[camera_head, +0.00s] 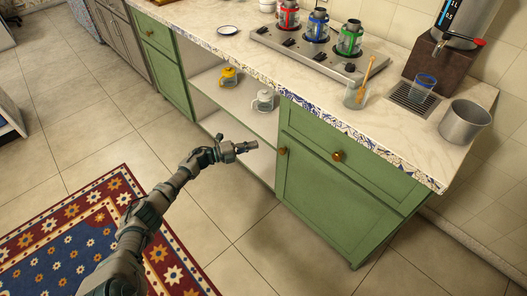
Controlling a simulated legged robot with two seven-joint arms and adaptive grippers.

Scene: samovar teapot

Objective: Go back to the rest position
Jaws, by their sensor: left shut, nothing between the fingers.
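My left gripper (246,147) is shut and empty. It is held out in front of the open shelf section of the green cabinet, pointing right, with my arm coming up from the lower left. A yellow teapot (229,76) and a white or clear teapot (264,100) stand upright on the upper shelf, beyond the gripper and apart from it. My right gripper is not in the picture.
A patterned rug (75,235) covers the floor at lower left. Tiled floor elsewhere is clear.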

